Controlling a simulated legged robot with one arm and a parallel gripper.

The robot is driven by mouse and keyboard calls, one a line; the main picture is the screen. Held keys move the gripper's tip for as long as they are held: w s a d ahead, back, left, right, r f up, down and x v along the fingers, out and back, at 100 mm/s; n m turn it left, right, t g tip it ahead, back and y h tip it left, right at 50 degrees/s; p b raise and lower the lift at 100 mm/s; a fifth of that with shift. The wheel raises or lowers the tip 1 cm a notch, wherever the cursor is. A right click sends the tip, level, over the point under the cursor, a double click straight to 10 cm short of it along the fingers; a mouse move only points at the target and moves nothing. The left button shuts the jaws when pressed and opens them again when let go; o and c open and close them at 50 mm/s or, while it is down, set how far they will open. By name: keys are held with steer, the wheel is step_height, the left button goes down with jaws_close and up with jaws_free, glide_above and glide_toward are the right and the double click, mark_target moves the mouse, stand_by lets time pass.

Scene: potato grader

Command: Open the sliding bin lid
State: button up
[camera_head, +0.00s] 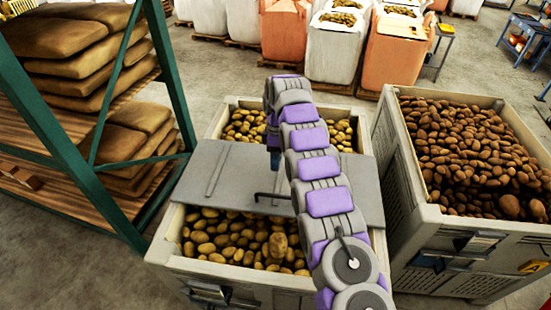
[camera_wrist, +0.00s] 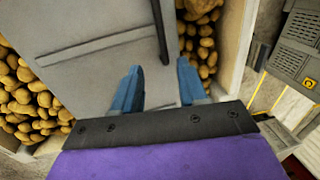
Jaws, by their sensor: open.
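The sliding lid (camera_head: 225,185) is a flat grey panel lying across the middle of a pale bin (camera_head: 165,250). Potatoes show in the bin on the near and far sides of it. A thin dark handle (camera_head: 270,196) stands on the lid near its near edge. In the wrist view the lid (camera_wrist: 90,50) fills the upper middle, and the dark handle (camera_wrist: 161,30) reaches down to between the fingertips. My gripper (camera_wrist: 158,67) has its two blue fingers apart, one on each side of the handle's end. Contact with it cannot be told. My arm hides the lid's right part in the head view.
A second bin (camera_head: 385,150) full of potatoes stands close on the right. A green-framed rack (camera_head: 165,80) with stacked sacks stands on the left. Large white and orange bags (camera_head: 285,30) line the back. Some open floor (camera_head: 225,70) lies behind the bin.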

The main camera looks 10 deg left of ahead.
steer(key=shift+w+r+p, duration=0.2)
steer(key=shift+r+p, duration=0.65)
steer(key=shift+p, duration=0.4)
steer(key=shift+w+r+p, duration=0.2)
steer(key=shift+r+p, duration=0.6)
steer(key=shift+p, duration=0.45)
steer(key=s+d+r+m+b, duration=0.4)
steer(key=s+d+r+m, duration=0.1)
steer(key=d+r, duration=0.45)
steer(key=s+d+r+m+b, duration=0.25)
steer(key=s+d+m, duration=0.25)
steer(key=s+d, duration=0.5)
steer(key=s+d+f+m+b, duration=0.2)
steer(key=s+d+f+m, duration=0.1)
steer(key=s, duration=0.8)
steer(key=s+d+f+m+b, duration=0.2)
steer(key=s+f, duration=0.1)
steer(key=s, duration=0.8)
steer(key=s+d+f+m+b, duration=0.3)
steer(key=s, duration=0.7)
steer(key=shift+s+d+f+m, duration=0.3)
steer(key=shift+s+f, duration=0.05)
steer(key=shift+s, duration=0.05)
